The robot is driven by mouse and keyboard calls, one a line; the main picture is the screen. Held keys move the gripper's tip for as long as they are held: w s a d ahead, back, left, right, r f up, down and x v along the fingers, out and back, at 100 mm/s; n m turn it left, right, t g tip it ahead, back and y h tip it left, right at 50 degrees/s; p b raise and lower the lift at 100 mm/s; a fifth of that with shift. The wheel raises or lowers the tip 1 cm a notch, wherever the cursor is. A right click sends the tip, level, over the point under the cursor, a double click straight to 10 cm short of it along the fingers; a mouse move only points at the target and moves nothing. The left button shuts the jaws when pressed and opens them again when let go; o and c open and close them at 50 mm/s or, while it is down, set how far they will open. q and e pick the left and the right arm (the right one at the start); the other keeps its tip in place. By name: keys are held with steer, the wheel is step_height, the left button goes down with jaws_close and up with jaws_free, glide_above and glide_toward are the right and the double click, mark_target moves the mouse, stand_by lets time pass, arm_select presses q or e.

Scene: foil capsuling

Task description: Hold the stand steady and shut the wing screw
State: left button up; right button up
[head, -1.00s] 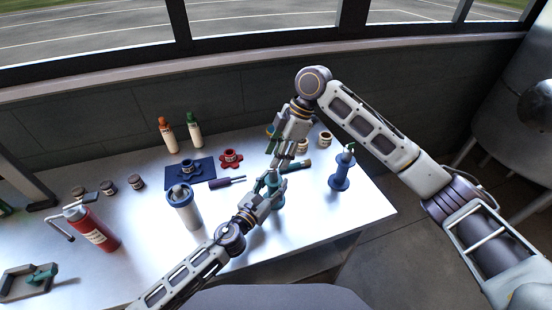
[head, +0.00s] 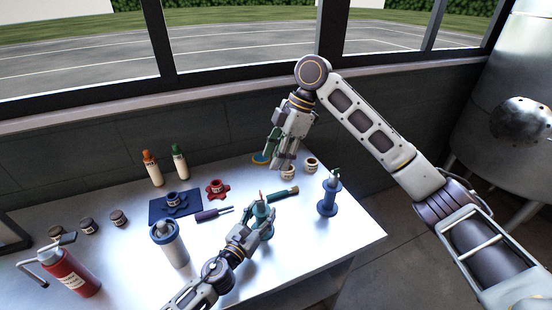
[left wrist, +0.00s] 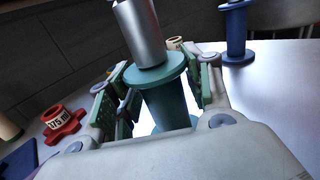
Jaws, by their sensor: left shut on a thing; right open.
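The teal stand (head: 264,222) is spool-shaped and stands on the table near its front edge. My left gripper (head: 256,222) is shut around its body. The left wrist view shows the stand (left wrist: 166,98) between the green-padded fingers, with a silver cylinder (left wrist: 138,32) above its upper flange. A small orange tip (head: 261,195) shows at the stand's top in the head view. My right gripper (head: 284,164) is open and empty, raised behind the stand and apart from it. I cannot make out the wing screw clearly in either view.
A blue stand (head: 328,198) is to the right. A dark green tool (head: 282,195) and a screwdriver (head: 212,214) lie close by. The front right of the table is clear.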

arm_select(q)
steer(key=o, duration=1.5)
steer(key=shift+c, duration=0.2)
steer(key=shift+v, duration=4.55)
steer(key=shift+s+a+r, duration=0.1)
steer(key=shift+s+a, duration=0.1)
steer(key=shift+s, duration=0.35)
steer(key=shift+v, duration=0.8)
steer(key=shift+a, duration=0.15)
